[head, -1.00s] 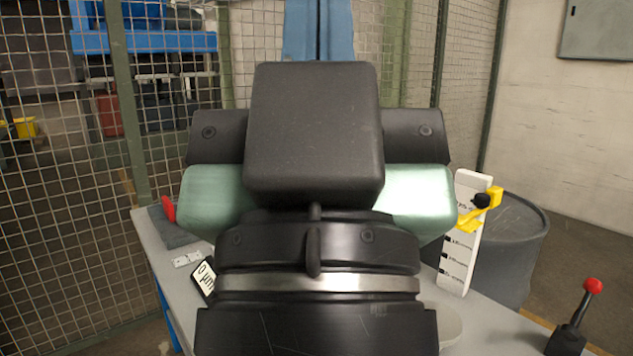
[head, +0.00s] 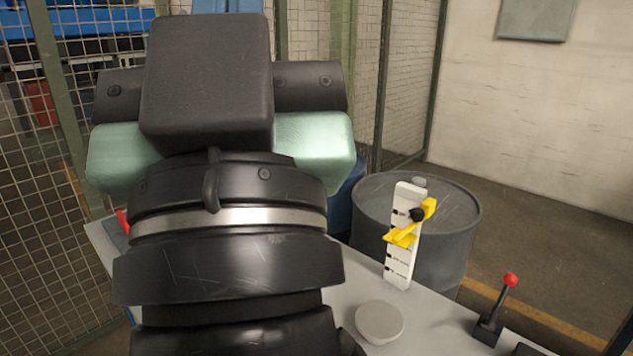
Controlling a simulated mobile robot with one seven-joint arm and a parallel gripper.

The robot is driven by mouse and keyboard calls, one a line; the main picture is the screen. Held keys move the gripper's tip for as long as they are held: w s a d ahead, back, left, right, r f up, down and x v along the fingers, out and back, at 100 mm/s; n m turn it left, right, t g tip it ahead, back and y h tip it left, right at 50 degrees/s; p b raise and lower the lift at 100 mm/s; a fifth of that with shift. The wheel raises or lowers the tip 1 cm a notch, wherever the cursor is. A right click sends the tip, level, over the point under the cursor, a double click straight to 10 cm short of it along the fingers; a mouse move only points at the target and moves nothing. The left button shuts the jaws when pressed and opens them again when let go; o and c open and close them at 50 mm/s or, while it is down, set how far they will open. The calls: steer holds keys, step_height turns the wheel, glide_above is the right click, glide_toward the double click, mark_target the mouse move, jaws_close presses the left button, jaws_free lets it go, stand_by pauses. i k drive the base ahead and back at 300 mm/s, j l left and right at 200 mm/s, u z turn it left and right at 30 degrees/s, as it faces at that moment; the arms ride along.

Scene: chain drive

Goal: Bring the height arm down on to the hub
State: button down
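The yellow height arm (head: 403,237) sits tilted on an upright white post (head: 400,270) with dark scale marks. A black knob (head: 417,214) is at its middle. The arm is on the upper half of the post, apart from the table. A round pale grey disc (head: 380,322) lies on the table in front of the post; I cannot tell whether it is the hub. My own black arm links fill the left and middle of the head view. My gripper does not show, and whatever lies behind my arm is hidden.
The grey table (head: 345,293) has a red-knobbed lever (head: 497,315) at its right edge. A dark drum (head: 440,240) stands close behind the post. Wire mesh fencing (head: 60,250) is at the left. Bare table shows between the disc and the lever.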

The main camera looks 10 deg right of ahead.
mark_target(402, 239)
steer(key=i+l, duration=0.9)
